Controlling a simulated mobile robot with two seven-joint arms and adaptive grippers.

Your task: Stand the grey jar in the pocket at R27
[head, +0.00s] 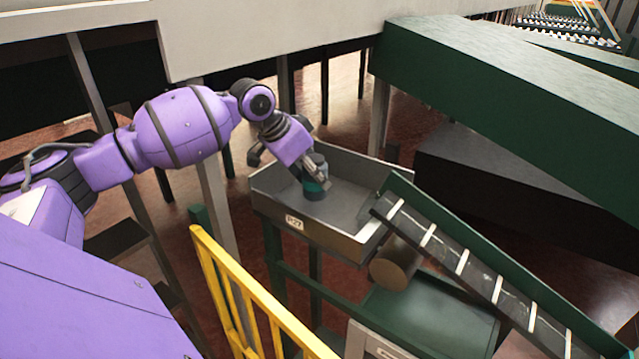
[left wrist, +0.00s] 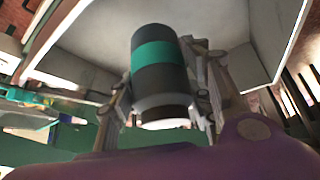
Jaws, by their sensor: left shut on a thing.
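The grey jar (head: 314,192) is dark grey with a teal band. It is upright, or nearly so, in or just over the grey tray-like pocket (head: 350,212) labelled R27 on its front wall. I cannot tell whether its base touches the pocket floor. My left gripper (head: 318,180) is shut on the jar, coming down from the upper left. The left wrist view shows the jar (left wrist: 160,75) between the two fingers (left wrist: 165,105), with the pocket's pale walls (left wrist: 95,40) around it. My right gripper is not in view.
A conveyor (head: 465,265) with light slats and a green side rail meets the pocket's right end. A yellow railing (head: 250,305) stands in front at the lower left. A large green beam (head: 510,95) crosses behind on the right. The pocket floor around the jar looks clear.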

